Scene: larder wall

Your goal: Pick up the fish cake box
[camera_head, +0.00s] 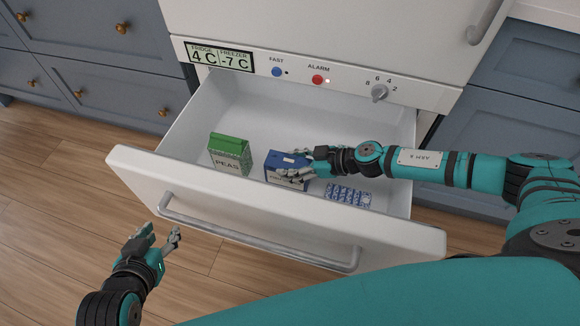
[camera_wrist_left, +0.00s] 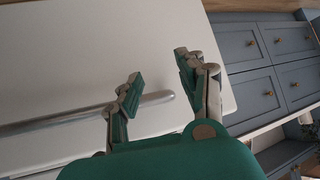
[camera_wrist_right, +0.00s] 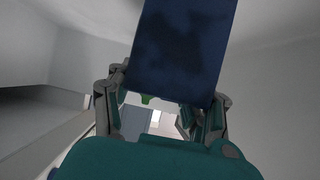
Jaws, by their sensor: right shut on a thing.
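A dark blue box (camera_head: 281,161), likely the fish cake box, is in the open freezer drawer, right of the middle. Its label is mostly hidden by my fingers. My right gripper (camera_head: 300,169) is shut on it from the right. In the right wrist view the blue box (camera_wrist_right: 182,50) fills the space between the fingers of the right gripper (camera_wrist_right: 165,100). I cannot tell whether the box touches the drawer floor. My left gripper (camera_head: 158,236) is open and empty in front of the drawer; its spread fingers also show in the left wrist view (camera_wrist_left: 160,92).
A green peas box (camera_head: 230,153) stands left of the blue box in the drawer. A blue-and-white tray-like pack (camera_head: 348,195) lies to the right, near the drawer front (camera_head: 270,210) with its long handle (camera_head: 255,240). The back of the drawer is clear.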

